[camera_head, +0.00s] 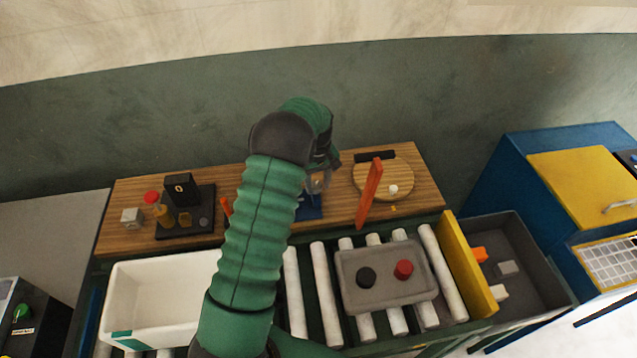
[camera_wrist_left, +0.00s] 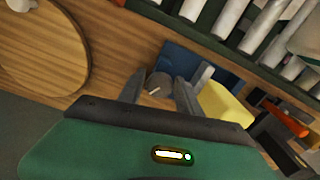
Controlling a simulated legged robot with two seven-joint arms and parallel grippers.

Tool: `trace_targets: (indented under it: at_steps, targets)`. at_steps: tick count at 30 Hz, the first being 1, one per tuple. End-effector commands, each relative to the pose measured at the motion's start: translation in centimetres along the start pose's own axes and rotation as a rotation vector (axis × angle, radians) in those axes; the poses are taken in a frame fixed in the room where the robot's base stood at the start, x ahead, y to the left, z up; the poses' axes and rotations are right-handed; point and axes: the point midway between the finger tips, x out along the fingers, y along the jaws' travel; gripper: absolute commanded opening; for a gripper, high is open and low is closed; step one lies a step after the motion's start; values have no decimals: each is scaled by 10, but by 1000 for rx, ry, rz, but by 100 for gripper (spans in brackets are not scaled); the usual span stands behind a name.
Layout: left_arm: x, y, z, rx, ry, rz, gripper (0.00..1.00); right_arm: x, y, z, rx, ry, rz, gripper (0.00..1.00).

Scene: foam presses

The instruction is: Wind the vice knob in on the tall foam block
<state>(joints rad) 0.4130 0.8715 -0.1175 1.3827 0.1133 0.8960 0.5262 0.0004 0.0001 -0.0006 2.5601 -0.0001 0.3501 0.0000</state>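The vice has a blue base (camera_head: 308,208), partly hidden behind my left arm in the head view. In the left wrist view the blue base (camera_wrist_left: 180,58), a grey jaw (camera_wrist_left: 204,74) and a round grey knob (camera_wrist_left: 159,83) with a pale mark show. A yellow foam block (camera_wrist_left: 226,106) stands beside the jaw, its lower part cut off by my wrist. My left gripper (camera_wrist_left: 160,92) has its fingers apart, one on each side of the knob, with narrow gaps seeming to show; contact is unclear. In the head view the left gripper (camera_head: 318,180) is over the vice. My right gripper is not in view.
An upright orange piece (camera_head: 369,193) and a round wooden board (camera_head: 385,178) stand right of the vice. A dark tray (camera_head: 200,222) with bottles is at left.

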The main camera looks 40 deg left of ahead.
Motion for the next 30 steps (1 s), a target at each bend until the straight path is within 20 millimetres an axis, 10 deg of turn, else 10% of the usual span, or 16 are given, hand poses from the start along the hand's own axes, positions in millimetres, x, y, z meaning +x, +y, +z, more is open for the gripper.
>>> trace_targets:
  at_steps: [8,30]
  targets:
    - [2,2,-2,1,2,5,0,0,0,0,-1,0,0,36]
    - [1,3,-2,316,5,3,0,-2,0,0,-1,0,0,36]
